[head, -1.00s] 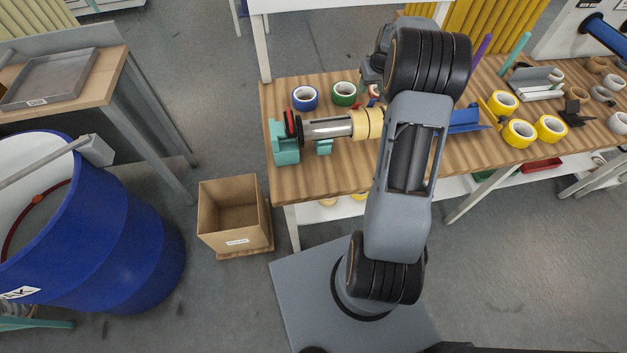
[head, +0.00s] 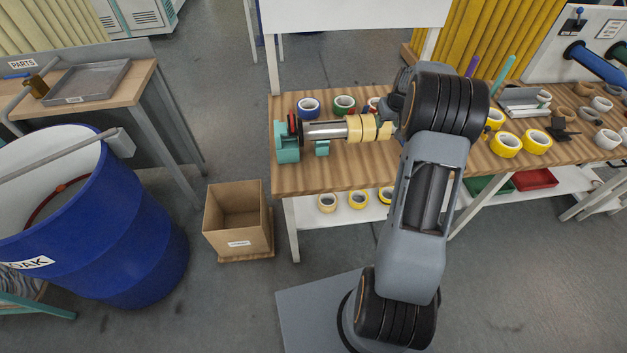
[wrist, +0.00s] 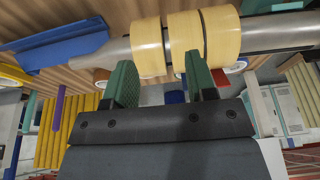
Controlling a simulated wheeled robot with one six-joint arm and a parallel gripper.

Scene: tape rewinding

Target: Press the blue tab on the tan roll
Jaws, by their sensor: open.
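Three tan rolls (head: 354,129) sit side by side on a horizontal metal shaft (head: 322,131). In the wrist view the tan rolls (wrist: 185,42) lie across the upper middle, close beyond my fingertips. My gripper (wrist: 158,68) is open, with two green fingers apart and nothing held between them. The fingertips are near the rolls' edges; I cannot tell whether they touch. In the head view my arm hides most of the gripper and the right part of the shaft. I cannot make out a blue tab on any roll.
A teal stand (head: 286,148) holds the shaft's left end. Blue (head: 308,107) and green (head: 343,104) tape rolls lie behind it. Yellow rolls (head: 505,144) lie right of my arm. A blue plate (wrist: 62,46) shows beside the shaft. The bench front left is clear.

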